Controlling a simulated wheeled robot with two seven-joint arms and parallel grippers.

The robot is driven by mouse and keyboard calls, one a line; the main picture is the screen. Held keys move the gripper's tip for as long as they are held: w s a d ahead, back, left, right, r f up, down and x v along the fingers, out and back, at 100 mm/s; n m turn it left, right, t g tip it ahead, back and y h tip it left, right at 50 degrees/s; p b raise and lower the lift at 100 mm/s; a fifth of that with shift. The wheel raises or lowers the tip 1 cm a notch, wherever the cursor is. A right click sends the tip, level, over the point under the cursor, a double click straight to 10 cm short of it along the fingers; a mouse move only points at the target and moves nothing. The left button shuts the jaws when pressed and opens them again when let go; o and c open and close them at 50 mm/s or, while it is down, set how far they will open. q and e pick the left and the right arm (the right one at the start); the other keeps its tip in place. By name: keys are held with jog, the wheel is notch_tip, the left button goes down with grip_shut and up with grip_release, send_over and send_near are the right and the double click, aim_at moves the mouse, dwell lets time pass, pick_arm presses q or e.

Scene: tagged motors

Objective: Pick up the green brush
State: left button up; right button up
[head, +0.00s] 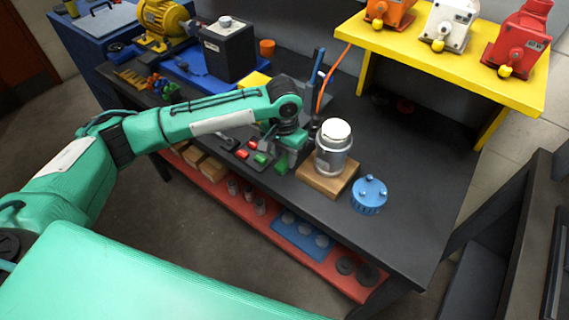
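My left gripper (287,158) points down over the black bench top, just left of a silver cylinder with a white cap. The arm and wrist cover part of it, and I cannot make out whether its fingers are apart or closed. A small green piece (281,165) shows right at the fingertips; it may be the green brush, but its shape is too small to tell. Another small green piece (260,158) lies just left of the gripper, beside small red pieces (242,154). My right gripper is not in view.
The silver cylinder (332,158) stands on a wooden block (327,181), close right of the gripper. A blue flanged part (369,195) lies farther right. A yellow shelf (440,62) carries orange, white and red motors.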

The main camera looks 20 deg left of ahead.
aim_at(284, 162)
pick_arm(q)
jog(key=f, duration=0.3)
jog(key=shift+w+f+p, duration=0.25)
jog(key=shift+f+p, duration=0.05)
jog(key=shift+f, duration=0.25)
jog(key=c, duration=0.8)
jog(key=shift+o, duration=0.2)
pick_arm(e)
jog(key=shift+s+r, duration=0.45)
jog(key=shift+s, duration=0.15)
